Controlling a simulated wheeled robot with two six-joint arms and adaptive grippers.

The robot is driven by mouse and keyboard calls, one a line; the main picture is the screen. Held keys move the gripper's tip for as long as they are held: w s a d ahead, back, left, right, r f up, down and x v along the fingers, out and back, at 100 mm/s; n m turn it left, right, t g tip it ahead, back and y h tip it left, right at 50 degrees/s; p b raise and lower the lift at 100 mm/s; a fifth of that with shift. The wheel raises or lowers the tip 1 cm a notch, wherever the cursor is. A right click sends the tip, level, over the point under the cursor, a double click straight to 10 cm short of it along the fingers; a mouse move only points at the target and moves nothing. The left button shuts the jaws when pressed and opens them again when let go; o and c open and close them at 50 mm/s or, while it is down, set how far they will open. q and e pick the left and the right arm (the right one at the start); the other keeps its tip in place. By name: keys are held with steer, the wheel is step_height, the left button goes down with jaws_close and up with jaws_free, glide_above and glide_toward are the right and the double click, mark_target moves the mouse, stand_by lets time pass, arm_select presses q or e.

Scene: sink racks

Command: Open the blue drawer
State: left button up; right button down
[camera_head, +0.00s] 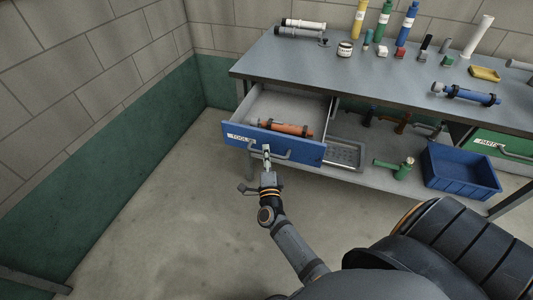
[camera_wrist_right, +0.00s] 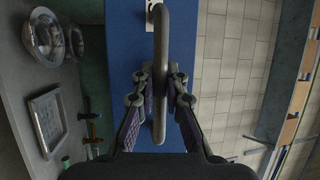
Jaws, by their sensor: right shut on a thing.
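The blue drawer (camera_head: 280,146) with a "TOOLS" label is pulled out from under the left end of the workbench. An orange cylindrical tool (camera_head: 287,128) lies inside it. My right gripper (camera_head: 267,158) is at the drawer front, shut on the grey bar handle (camera_head: 290,155). In the right wrist view the fingers (camera_wrist_right: 160,88) sit on both sides of the handle (camera_wrist_right: 161,60), with the blue drawer front (camera_wrist_right: 125,60) behind it. My left gripper is not in view.
The workbench top (camera_head: 350,75) holds bottles, pipes and small parts. On the lower shelf are a metal tray (camera_head: 345,152), a green fitting (camera_head: 397,168) and a blue bin (camera_head: 462,172). A green drawer (camera_head: 500,148) is at the right. The floor left of the drawer is clear.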

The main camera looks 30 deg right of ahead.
steer(key=c, duration=1.4)
jaws_free()
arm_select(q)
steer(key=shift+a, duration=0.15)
arm_select(e)
steer(key=shift+o, duration=0.2)
steer(key=shift+s+f, duration=0.1)
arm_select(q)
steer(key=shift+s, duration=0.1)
arm_select(e)
steer(key=v, duration=0.7)
steer(key=shift+s+a, duration=0.1)
